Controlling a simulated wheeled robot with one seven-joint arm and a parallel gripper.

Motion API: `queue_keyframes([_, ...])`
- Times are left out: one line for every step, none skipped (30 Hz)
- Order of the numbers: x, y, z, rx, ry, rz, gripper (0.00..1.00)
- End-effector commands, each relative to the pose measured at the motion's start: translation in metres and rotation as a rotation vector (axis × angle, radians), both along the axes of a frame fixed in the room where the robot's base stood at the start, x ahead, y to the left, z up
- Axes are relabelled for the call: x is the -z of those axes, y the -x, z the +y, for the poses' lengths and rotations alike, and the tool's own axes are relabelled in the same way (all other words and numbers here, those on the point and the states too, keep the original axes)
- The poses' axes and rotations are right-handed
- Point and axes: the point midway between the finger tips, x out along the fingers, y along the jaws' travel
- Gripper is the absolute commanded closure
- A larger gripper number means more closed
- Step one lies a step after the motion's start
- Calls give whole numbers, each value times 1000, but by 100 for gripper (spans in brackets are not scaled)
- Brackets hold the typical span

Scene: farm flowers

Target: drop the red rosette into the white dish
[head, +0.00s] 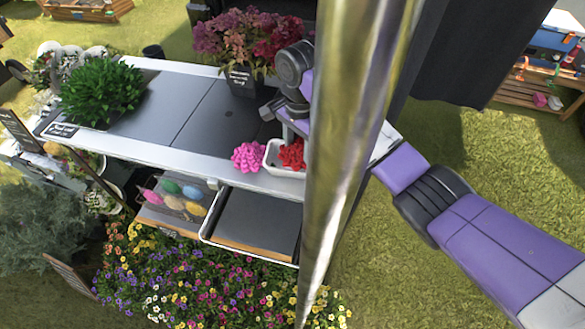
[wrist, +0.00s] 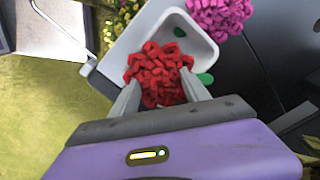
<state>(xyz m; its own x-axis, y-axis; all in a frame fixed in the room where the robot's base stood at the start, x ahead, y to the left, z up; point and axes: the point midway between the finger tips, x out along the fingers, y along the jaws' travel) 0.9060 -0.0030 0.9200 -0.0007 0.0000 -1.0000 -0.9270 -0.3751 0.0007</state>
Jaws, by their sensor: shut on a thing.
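The red rosette (wrist: 158,72) is held between the two fingers of my gripper (wrist: 160,92), which is shut on it. In the wrist view the rosette overlaps the white dish (wrist: 203,42), hiding part of its inside. In the head view the red rosette (head: 291,155) shows at the white dish (head: 270,160), near the front edge of the table. I cannot tell whether the rosette touches the dish floor. My gripper's fingertips are partly hidden by the metal pole in the head view.
A pink rosette (head: 248,157) sits just left of the dish. A potted flower plant (head: 240,80) stands behind, and a green plant (head: 102,92) is at the table's left end. A shiny metal pole (head: 350,130) crosses the head view. The dark tabletop (head: 170,105) is clear in its middle.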

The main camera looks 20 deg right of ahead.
Motion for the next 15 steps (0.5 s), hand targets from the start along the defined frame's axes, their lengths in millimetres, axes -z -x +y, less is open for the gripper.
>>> queue_keyframes([6, 0, -1, 0, 1, -2, 84])
queue_keyframes([7, 0, -1, 1, 1, -2, 84])
queue_keyframes([7, 0, -1, 1, 1, -2, 84])
queue_keyframes([7, 0, -1, 1, 1, -2, 84])
queue_keyframes([7, 0, -1, 1, 1, -1, 84])
queue_keyframes([7, 0, -1, 1, 1, -1, 84])
queue_keyframes([6, 0, -1, 1, 1, -1, 84])
queue_keyframes([6, 0, -1, 1, 1, -1, 84])
queue_keyframes([6, 0, 0, 1, 1, -1, 84])
queue_keyframes([6, 0, 0, 1, 1, -1, 84])
queue_keyframes([6, 0, 0, 0, 1, -1, 84])
queue_keyframes([6, 0, 0, 0, 1, -1, 42])
queue_keyframes([6, 0, 0, 0, 1, -1, 36])
queue_keyframes([6, 0, 0, 0, 1, -1, 30])
queue_keyframes([6, 0, 0, 0, 1, -1, 22])
